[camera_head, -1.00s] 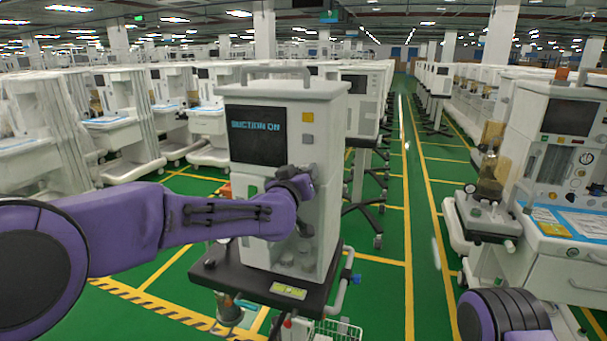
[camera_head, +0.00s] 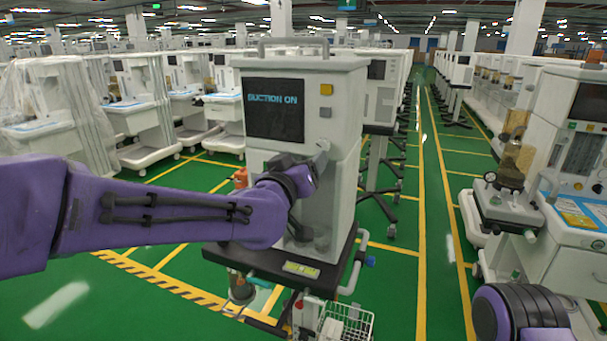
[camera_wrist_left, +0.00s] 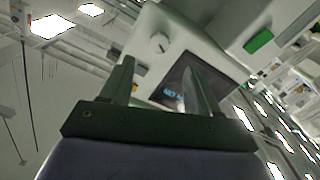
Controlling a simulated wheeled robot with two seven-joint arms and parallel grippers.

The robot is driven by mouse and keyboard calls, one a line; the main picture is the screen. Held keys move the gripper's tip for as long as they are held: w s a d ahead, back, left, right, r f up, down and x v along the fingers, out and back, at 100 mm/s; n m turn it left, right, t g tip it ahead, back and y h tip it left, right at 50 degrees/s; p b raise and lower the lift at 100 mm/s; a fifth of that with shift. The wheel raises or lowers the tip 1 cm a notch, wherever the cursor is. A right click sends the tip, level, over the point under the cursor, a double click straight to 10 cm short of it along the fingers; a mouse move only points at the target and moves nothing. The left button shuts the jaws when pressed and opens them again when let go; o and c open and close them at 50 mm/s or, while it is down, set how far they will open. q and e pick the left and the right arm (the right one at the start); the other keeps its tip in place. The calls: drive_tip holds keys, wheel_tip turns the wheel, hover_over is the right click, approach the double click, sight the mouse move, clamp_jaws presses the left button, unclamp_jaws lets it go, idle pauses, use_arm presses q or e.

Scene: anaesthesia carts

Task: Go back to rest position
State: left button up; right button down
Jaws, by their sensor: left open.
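My left arm comes in from the left in the head view, and its dark wrist end (camera_head: 298,178) is in front of the white suction cart (camera_head: 335,110). The cart's dark screen (camera_head: 275,108) reads "SUCTION ON". The fingers are hard to make out in the head view. In the left wrist view, my left gripper (camera_wrist_left: 160,85) is open, with nothing between its two fingers. Beyond them are a white housing with a round knob (camera_wrist_left: 159,43) and a tilted dark screen (camera_wrist_left: 178,82). Part of my right arm shows at the lower right; its gripper is not in view.
The cart's black base shelf (camera_head: 262,262) and a wire basket (camera_head: 346,322) are below my left arm. Another white cart (camera_head: 560,240) with drawers stands at the right. Rows of carts fill the left and back. A green floor aisle (camera_head: 435,230) is clear.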

use_arm(q)
drive_tip(key=shift+s+a, duration=0.1)
drive_tip(key=shift+s, duration=0.2)
